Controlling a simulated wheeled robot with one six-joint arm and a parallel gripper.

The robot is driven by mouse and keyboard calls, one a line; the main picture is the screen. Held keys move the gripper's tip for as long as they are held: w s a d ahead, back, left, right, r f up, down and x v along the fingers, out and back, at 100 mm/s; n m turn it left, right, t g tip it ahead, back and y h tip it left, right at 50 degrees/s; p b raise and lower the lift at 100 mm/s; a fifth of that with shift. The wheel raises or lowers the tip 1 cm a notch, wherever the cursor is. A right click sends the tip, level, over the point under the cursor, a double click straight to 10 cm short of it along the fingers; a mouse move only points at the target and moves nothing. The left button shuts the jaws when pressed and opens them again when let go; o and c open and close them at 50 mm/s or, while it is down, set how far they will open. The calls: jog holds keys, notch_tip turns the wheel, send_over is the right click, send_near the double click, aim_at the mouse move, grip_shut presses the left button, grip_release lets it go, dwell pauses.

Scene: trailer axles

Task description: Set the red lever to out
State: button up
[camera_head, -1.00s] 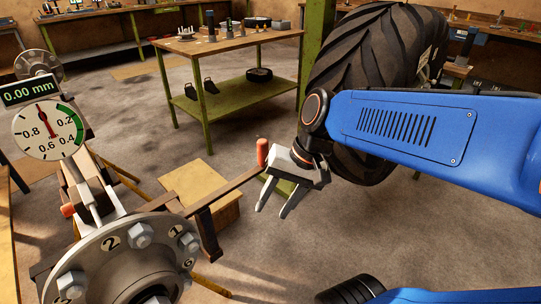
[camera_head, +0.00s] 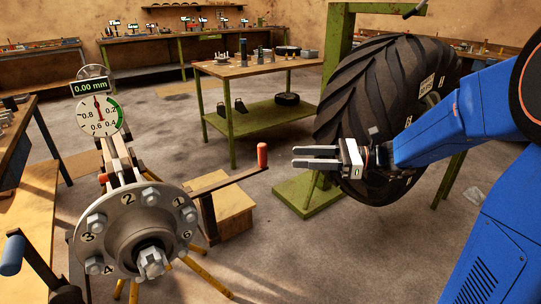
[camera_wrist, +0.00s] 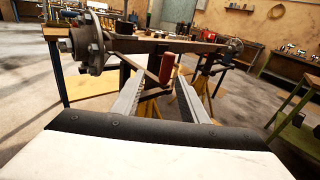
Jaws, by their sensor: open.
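The lever's upright red handle (camera_head: 262,155) sits at the outer end of a dark bar (camera_head: 228,182) that reaches right from a post beside the axle hub. The handle also shows in the wrist view (camera_wrist: 178,79), ahead of my fingers and nearer the right one. My gripper (camera_head: 294,157) is open and empty. In the head view its two fingers point left toward the handle, with a visible gap between fingertips and handle. I see no marking that tells the lever's setting.
A numbered wheel hub (camera_head: 130,225) with bolts and a dial gauge (camera_head: 98,115) reading 0.00 mm stand at left. A large tyre (camera_head: 375,110) is close behind my gripper. A wooden box (camera_head: 228,208) is below the lever. A green table (camera_head: 225,72) stands farther back.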

jog(key=w+a+m+t, duration=0.1)
jog(key=w+a, duration=0.3)
jog(key=a, duration=1.1)
jog(key=shift+w+a+r, duration=0.15)
jog(key=shift+w+r, duration=0.05)
jog(key=shift+c, duration=0.2)
grip_shut()
